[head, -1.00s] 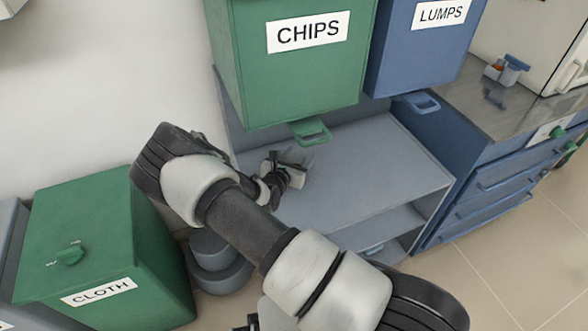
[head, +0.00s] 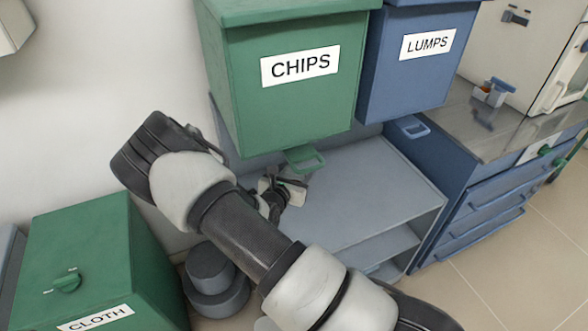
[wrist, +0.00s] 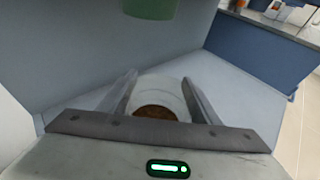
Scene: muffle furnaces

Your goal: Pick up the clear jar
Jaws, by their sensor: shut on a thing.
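A clear jar (wrist: 158,98) with brown contents at its bottom shows between the two fingers in the wrist view. My gripper (wrist: 160,90) is shut on the jar, with one finger along each side. In the head view my gripper (head: 290,186) is over the left part of the grey shelf (head: 365,195), just below the green CHIPS bin. The jar is too small and too covered there to make out. I cannot tell whether the jar touches the shelf.
The green CHIPS bin (head: 285,105) and blue LUMPS bin (head: 415,70) hang close above the shelf. A green CLOTH bin (head: 90,250) stands at left, beside grey round containers (head: 215,280). A metal counter (head: 500,125) with blue drawers is at right. The shelf's right part is clear.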

